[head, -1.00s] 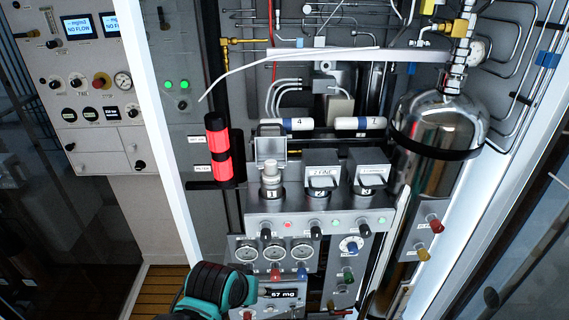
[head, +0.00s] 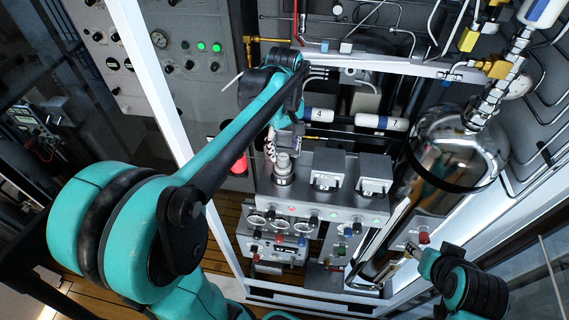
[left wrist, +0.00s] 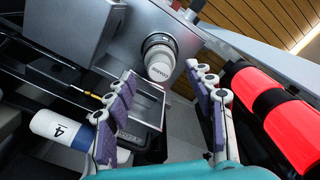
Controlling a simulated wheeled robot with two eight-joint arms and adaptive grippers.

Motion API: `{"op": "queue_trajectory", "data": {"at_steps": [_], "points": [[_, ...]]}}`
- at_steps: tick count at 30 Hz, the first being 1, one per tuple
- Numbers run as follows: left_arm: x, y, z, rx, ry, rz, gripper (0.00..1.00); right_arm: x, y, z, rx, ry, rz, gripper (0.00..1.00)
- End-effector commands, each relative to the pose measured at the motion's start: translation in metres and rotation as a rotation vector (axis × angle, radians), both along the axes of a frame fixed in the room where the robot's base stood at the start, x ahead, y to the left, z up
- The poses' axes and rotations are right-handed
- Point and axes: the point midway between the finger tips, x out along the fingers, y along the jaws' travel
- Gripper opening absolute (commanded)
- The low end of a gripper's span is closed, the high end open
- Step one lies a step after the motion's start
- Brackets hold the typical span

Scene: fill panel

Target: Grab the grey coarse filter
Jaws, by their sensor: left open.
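The grey coarse filter (head: 284,167) is a short light-grey cylinder standing upright in the leftmost socket of the grey filter panel (head: 330,206). Its lid is raised. In the left wrist view its round cap (left wrist: 160,66) faces me, with small lettering. My left gripper (left wrist: 161,76) is open and empty, one finger to each side of the filter's cap and short of it. In the head view this gripper (head: 275,143) is above and behind the filter, partly hidden by my arm. The raised lid (left wrist: 148,104) lies between the fingers in the wrist view.
A red and black cylinder (left wrist: 280,110) stands close beside one finger. White canisters marked 4 (head: 318,115) and 7 (head: 382,123) lie behind the panel. Two closed filter boxes (head: 328,172) are to the right. A steel tank (head: 458,150) stands farther right.

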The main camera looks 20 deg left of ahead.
Motion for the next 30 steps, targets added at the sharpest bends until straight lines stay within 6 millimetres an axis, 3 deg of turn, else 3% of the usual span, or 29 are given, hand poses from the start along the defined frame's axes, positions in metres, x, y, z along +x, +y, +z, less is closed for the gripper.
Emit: {"op": "queue_trajectory", "data": {"at_steps": [10,19,25,30], "points": [[0.006,0.005,-0.048,0.000,-0.001,-0.001,0.54,0.000,0.000,0.005,0.000,0.000,0.000,0.47],[0.005,0.005,-0.054,0.000,-0.001,-0.002,0.54,0.000,0.000,0.005,0.000,0.000,0.000,0.47],[0.005,0.005,-0.053,0.000,-0.001,-0.002,0.01,0.000,0.000,0.005,0.000,0.000,0.000,0.47],[0.005,0.005,-0.053,0.000,-0.002,-0.002,0.00,0.000,0.000,0.005,0.000,0.000,0.000,0.47]]}}
